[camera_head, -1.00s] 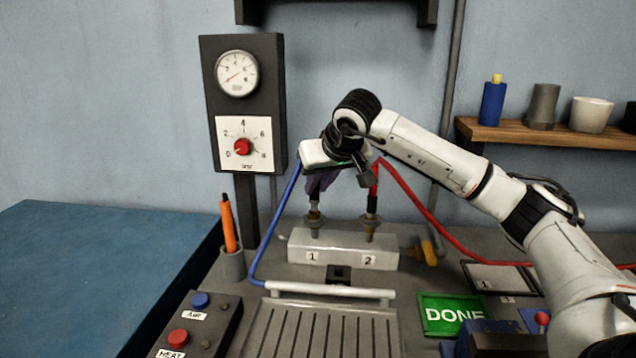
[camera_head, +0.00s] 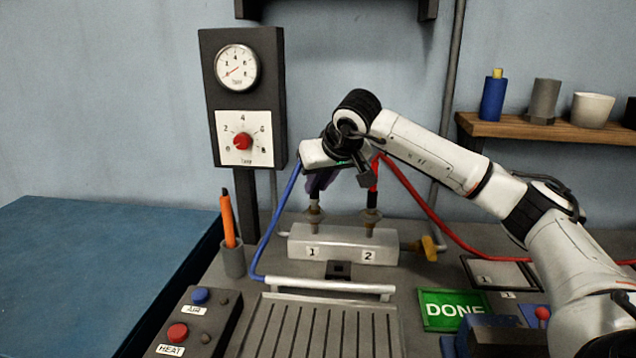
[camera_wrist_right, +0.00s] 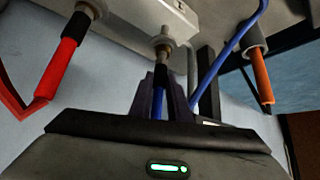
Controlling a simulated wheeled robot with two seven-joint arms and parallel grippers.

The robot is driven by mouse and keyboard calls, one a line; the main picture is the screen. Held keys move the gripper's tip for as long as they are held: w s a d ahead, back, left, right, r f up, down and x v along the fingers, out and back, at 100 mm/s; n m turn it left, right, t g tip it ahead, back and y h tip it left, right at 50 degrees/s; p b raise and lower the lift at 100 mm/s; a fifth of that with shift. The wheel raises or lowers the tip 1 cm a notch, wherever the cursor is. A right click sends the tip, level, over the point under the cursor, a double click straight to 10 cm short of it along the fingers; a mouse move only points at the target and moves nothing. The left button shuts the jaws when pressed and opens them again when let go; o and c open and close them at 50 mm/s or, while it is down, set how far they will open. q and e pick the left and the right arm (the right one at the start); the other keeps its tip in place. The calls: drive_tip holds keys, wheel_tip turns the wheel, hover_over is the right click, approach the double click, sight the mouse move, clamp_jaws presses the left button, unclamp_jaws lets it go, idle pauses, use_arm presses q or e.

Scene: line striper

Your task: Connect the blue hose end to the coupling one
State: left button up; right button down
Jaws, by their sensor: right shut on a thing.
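The blue hose (camera_head: 272,232) rises from the bench to my right gripper (camera_head: 318,184), which is shut on its end. In the right wrist view the dark fingers (camera_wrist_right: 160,98) close around the blue hose end (camera_wrist_right: 161,75). The end points at coupling one (camera_wrist_right: 163,42), the metal fitting above label 1, also seen in the head view (camera_head: 315,216). The end is in line with the fitting and seems to meet it; whether it is fully seated I cannot tell. Coupling two (camera_head: 371,217) has the red hose (camera_head: 374,180) on it. My left gripper is out of view.
The grey manifold block (camera_head: 340,246) carries both couplings, with a yellow valve handle (camera_head: 429,248) at its right. An orange pen in a cup (camera_head: 232,260) stands left of the blue hose. A gauge panel (camera_head: 243,100) rises behind. A green DONE button (camera_head: 453,310) lies at front right.

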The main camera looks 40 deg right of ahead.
drive_tip(key=shift+f+b, duration=0.45)
drive_tip(key=shift+f, duration=0.45)
drive_tip(key=c, duration=1.3)
unclamp_jaws()
drive_tip(key=shift+o, duration=0.2)
drive_tip(key=shift+r, duration=0.1)
drive_tip(key=p+v, duration=0.3)
drive_tip(key=v, duration=0.4)
